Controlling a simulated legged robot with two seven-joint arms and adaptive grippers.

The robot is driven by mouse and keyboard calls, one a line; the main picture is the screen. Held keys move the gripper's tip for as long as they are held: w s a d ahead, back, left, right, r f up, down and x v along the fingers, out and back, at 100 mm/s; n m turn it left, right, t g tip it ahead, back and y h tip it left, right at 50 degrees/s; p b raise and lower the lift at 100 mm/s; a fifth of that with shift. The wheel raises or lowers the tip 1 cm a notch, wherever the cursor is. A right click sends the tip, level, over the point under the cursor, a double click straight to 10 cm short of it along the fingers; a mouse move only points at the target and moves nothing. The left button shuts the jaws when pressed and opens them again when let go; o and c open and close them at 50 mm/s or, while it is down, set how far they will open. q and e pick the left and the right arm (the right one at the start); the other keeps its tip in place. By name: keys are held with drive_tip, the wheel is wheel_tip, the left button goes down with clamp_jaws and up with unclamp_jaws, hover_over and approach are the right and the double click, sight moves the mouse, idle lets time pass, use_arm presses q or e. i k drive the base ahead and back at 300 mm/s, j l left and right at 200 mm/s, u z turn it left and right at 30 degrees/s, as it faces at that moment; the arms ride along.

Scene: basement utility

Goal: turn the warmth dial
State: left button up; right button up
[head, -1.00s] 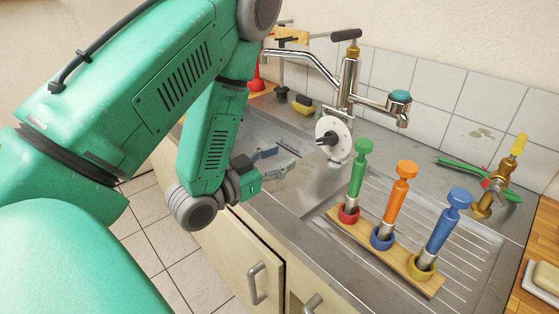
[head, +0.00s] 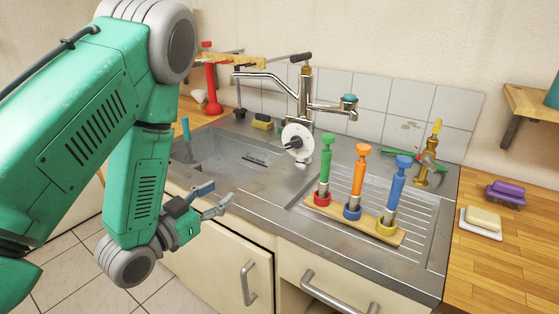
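A white round dial with a dark knob (head: 297,141) stands at the front of the chrome mixer tap (head: 303,98), above the right side of the sink. I take it as the warmth dial; no marking on it is readable. The tap's side outlet carries a teal cap (head: 348,99). My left gripper (head: 216,196) is over the sink's front edge, to the left of the dial and lower in the picture, clearly apart from it. Its two fingers are spread with nothing between them. My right gripper is out of view.
A wooden rack (head: 353,219) with green, orange and blue handled tools stands on the drainboard. A brass valve (head: 424,170) is to its right. The sink basin (head: 230,155) is mostly open. Soap (head: 482,218) lies on the wooden counter at right.

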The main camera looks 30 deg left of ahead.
sight(296, 142)
drive_tip(key=k+z, duration=0.35)
drive_tip(key=k+l+z, duration=0.1)
drive_tip(key=z, duration=0.25)
drive_tip(key=k+l+z, duration=0.15)
drive_tip(key=z, duration=0.2)
drive_tip(key=j+z, duration=0.15)
drive_tip(key=j, duration=0.25)
drive_tip(key=k+j+z, duration=0.15)
drive_tip(key=j, duration=0.3)
drive_tip(key=j+z, duration=0.15)
drive_tip(key=j, duration=0.25)
drive_tip(key=k+j+z, duration=0.15)
drive_tip(key=j, duration=0.25)
drive_tip(key=k+j+z, duration=0.15)
drive_tip(key=j, duration=0.25)
drive_tip(key=k+j, duration=0.1)
drive_tip(key=j, duration=0.35)
drive_tip(key=k+j, duration=0.1)
drive_tip(key=j, duration=0.35)
drive_tip(key=k+j, duration=0.1)
drive_tip(key=j, duration=0.35)
